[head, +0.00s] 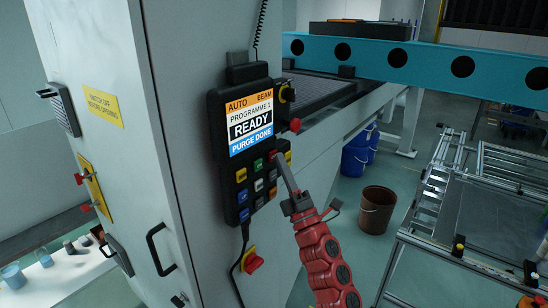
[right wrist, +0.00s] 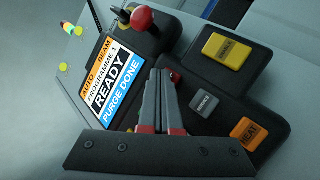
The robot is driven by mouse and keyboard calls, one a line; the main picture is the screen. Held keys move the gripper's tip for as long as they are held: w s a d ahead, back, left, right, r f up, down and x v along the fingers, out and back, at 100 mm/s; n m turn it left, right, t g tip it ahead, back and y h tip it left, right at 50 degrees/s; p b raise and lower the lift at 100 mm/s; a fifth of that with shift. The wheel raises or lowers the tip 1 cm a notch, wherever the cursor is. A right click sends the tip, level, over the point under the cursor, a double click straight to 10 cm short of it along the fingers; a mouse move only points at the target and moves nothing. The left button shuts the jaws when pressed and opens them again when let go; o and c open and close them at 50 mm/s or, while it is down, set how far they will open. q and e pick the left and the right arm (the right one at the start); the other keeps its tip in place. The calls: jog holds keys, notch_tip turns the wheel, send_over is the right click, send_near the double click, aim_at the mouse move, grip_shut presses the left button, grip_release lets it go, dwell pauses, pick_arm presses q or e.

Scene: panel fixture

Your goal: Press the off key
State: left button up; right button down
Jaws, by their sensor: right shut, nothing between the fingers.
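The control pendant (head: 215,135) is a black panel with a lit screen (head: 250,122) reading "AUTO BEAM, PROGRAMME 1, READY, PURGE DONE". Coloured keys sit below the screen. A red key (head: 272,154) at the upper right of the keys is mostly hidden by my fingertips; I cannot read its label, so I cannot confirm it is the off key. My right gripper (head: 277,160) is shut and empty, its tips at or very near that key. In the right wrist view the shut fingertips (right wrist: 165,75) have a bit of red beside them; contact cannot be told. My left gripper is not in view.
A green key (head: 258,165) and a yellow key (head: 241,174) sit close by. The wrist view shows an orange HEAT key (right wrist: 250,133), a grey key (right wrist: 205,103) and a red knob (right wrist: 142,18). A brown bucket (head: 376,210) stands on the floor at right.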

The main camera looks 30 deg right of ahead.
jog(key=shift+w+a, duration=0.15)
jog(key=shift+w, duration=0.1)
jog(key=shift+s, duration=0.15)
dwell(0.5)
jog(key=shift+s+d+b, duration=0.3)
jog(key=shift+s, duration=0.3)
jog(key=shift+s+d, duration=0.35)
jog(key=shift+s, duration=0.4)
jog(key=shift+s+d, duration=0.3)
jog(key=shift+s, duration=0.5)
jog(key=shift+s+d, duration=0.35)
jog(key=shift+s, duration=0.4)
